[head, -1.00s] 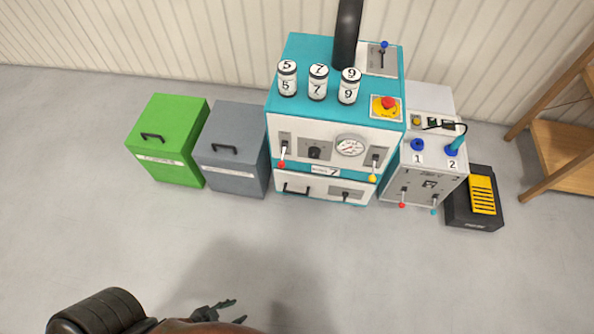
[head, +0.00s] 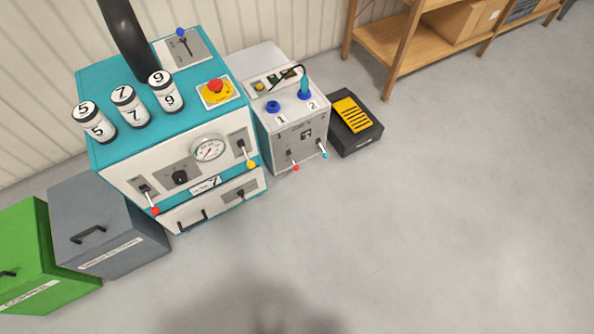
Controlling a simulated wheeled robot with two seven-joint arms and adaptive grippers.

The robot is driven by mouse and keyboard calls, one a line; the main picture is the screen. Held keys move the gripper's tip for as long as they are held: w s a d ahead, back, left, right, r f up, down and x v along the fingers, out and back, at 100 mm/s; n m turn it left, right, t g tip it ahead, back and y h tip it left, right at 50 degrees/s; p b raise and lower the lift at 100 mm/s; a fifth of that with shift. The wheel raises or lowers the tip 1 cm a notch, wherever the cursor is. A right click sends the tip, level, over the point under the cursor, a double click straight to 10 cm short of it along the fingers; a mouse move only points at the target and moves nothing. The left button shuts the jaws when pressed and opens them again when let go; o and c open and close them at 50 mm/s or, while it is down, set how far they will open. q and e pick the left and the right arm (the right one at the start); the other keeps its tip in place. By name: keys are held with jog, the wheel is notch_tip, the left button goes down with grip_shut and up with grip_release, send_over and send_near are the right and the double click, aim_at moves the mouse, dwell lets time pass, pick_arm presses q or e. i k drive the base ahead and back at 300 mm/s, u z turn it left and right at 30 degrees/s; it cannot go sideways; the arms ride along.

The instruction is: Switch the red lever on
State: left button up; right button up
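Two levers with red knobs show in the head view. One red lever (head: 154,210) is on the lower left of the teal and white machine's front, its knob hanging downward. The other red lever (head: 295,166) is on the front of the grey box (head: 301,145), left of a blue-tipped lever (head: 323,153), and also points down. A yellow-knobbed lever (head: 250,163) sits right of the gauge on the teal machine (head: 140,185). Neither of my grippers is in view.
A grey bin (head: 120,225) and a green bin (head: 30,250) stand left of the machine. A black case with a yellow grille (head: 352,115) stands right of the grey box. Wooden shelving (head: 395,45) is at the back right. The floor in front is clear.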

aim_at(296, 168)
jog(key=u, duration=0.9)
jog(key=i, duration=0.65)
jog(key=z, duration=2.15)
